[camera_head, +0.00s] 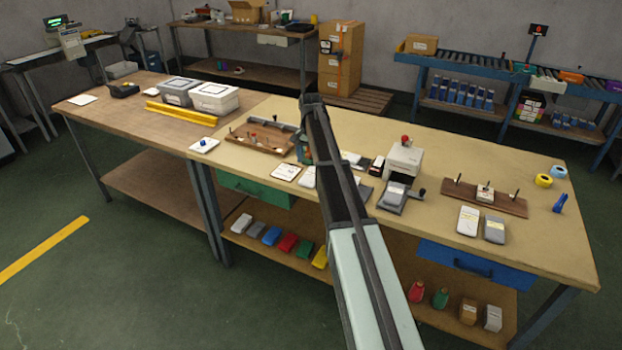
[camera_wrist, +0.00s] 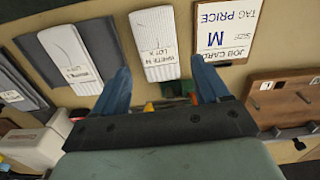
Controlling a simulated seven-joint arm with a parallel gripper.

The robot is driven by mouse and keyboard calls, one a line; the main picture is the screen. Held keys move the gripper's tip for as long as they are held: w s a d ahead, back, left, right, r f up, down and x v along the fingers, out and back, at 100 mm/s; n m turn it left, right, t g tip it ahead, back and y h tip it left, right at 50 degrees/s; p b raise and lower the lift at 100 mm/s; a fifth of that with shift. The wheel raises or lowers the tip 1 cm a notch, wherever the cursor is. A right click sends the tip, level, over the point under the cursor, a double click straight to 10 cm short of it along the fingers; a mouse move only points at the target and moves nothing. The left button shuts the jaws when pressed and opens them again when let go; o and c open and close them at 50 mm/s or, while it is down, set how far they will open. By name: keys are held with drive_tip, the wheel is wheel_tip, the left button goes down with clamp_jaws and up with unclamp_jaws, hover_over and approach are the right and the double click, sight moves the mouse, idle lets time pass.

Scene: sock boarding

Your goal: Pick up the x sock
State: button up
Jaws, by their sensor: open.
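A flat white ribbed sock with a printed band that seems to read "WHITE M LOT X" (camera_wrist: 155,42) lies on the bench in the wrist view. In the head view it appears to be the white piece (camera_head: 308,176) beside my arm, next to the job card. My gripper (camera_wrist: 160,67) is open and empty, its blue fingers spread to either side of the sock's labelled end. Whether they touch it I cannot tell. A second white sock (camera_wrist: 70,52) lies on a dark grey board to the left; its label is too small to read surely. My arm hides part of this area in the head view.
A job card (camera_wrist: 222,28) marked size M lies just right of the sock. A wooden pegged board (camera_head: 260,137) and a white-topped machine (camera_head: 403,160) stand on either side. Further right are another pegged board (camera_head: 485,196) and tape rolls (camera_head: 544,180).

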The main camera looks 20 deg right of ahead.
sight(311, 176)
drive_tip(key=shift+s+f, duration=0.2)
drive_tip(key=shift+f, duration=2.95)
drive_tip(key=c, duration=0.8)
